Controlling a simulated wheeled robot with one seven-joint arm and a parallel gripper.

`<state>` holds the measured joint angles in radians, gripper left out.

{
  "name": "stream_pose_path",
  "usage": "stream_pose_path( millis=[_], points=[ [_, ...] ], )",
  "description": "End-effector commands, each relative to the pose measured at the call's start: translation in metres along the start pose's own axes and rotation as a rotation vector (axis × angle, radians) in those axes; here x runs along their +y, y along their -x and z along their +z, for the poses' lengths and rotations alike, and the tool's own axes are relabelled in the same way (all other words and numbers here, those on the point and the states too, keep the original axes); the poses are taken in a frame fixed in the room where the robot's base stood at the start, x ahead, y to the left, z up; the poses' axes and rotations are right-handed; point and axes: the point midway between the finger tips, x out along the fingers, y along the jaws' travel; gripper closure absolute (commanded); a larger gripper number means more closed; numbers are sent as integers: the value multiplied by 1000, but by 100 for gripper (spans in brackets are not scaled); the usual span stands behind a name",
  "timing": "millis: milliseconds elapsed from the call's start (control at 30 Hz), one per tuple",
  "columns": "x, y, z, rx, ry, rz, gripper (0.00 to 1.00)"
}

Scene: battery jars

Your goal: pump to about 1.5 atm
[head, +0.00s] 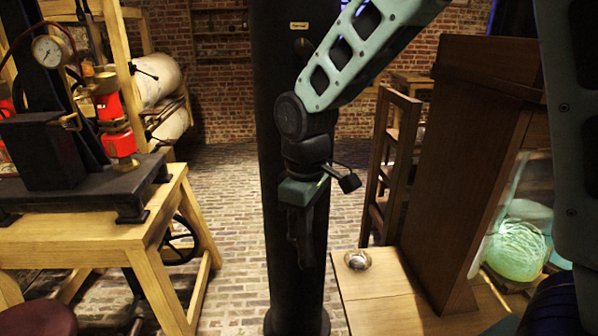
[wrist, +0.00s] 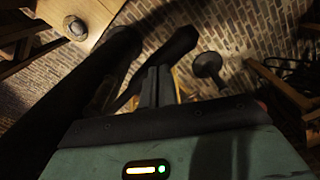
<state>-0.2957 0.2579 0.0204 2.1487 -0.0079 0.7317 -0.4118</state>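A round white-faced gauge (head: 50,51) stands at the upper left on a dark upright apparatus. Its needle reading is too small to tell. The apparatus has a heavy black base (head: 85,190) on a wooden table, with red cylinders (head: 107,105) on its right side. A black spoked wheel (head: 180,240) shows below the table, partly hidden by the legs. Which part is the pump handle, I cannot tell. My gripper (head: 302,262) hangs pointing down in mid-picture, well right of the apparatus and touching nothing. In the wrist view its fingers (wrist: 156,75) are close together with nothing between them.
The wooden table (head: 150,215) has its corner toward me. A wooden bench (head: 375,300) at lower right bears a small round metal object (head: 357,260) beside a tall wooden cabinet (head: 480,150).

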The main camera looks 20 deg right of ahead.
Motion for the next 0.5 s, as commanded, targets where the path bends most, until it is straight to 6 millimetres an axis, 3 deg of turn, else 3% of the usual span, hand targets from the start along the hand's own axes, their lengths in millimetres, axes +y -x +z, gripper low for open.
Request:
stream_pose_path(
  millis=[500],
  points=[
    [0,99,1,-5,-1,-3,100]
  ],
)
